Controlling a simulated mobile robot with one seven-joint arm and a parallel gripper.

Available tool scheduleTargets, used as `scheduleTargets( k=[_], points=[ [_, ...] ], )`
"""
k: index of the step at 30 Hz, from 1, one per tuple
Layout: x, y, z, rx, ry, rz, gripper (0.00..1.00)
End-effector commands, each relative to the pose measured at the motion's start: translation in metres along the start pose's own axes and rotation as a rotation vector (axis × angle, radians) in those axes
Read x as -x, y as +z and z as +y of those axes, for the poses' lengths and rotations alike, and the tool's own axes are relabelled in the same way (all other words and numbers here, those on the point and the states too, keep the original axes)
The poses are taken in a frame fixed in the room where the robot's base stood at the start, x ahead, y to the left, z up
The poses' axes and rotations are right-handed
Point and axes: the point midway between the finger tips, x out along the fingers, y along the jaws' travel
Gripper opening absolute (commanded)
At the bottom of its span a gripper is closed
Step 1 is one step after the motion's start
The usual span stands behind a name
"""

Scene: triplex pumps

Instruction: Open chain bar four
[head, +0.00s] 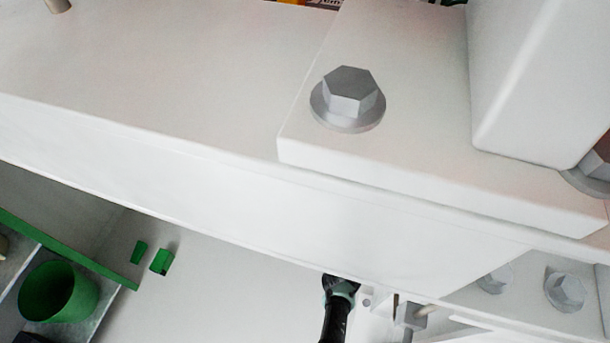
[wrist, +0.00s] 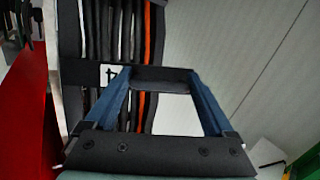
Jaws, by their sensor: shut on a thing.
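In the wrist view my gripper (wrist: 163,80) shows as a black base with two blue fingers reaching up to a dark bar-like piece between their tips. It is shut on this piece, though the exact contact is hard to make out. A white label with a partly hidden black mark (wrist: 113,75) sits on a dark crossbar (wrist: 78,72) just left of the tips. I take the crossbar to be chain bar four, but the mark is not fully readable. Black, white and orange cables (wrist: 144,105) run behind it. The head view does not show the chain bar clearly.
A red panel (wrist: 28,115) stands at the left of the wrist view, and a pale panelled wall (wrist: 235,50) at the right. In the head view, a large white beam (head: 190,100) with a hex bolt (head: 348,98) blocks much of the view. A green cup (head: 60,292) is at lower left.

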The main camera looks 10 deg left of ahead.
Motion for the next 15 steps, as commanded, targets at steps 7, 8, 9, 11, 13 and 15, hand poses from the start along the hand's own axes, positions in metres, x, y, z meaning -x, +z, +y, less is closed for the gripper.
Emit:
scheduleTargets(
  k=[7,8,9,11,13,15],
  points=[
    [0.011,-0.001,0.013,0.017,-0.069,0.006,0.00],
    [0.012,0.000,0.013,0.020,-0.078,0.006,0.00],
    [0.014,0.001,0.013,0.023,-0.091,0.007,0.00],
    [0.016,0.001,0.014,0.028,-0.108,0.007,0.00],
    [0.018,0.002,0.015,0.031,-0.125,0.006,0.00],
    [0.020,0.003,0.015,0.035,-0.140,0.007,0.00]
  ],
)
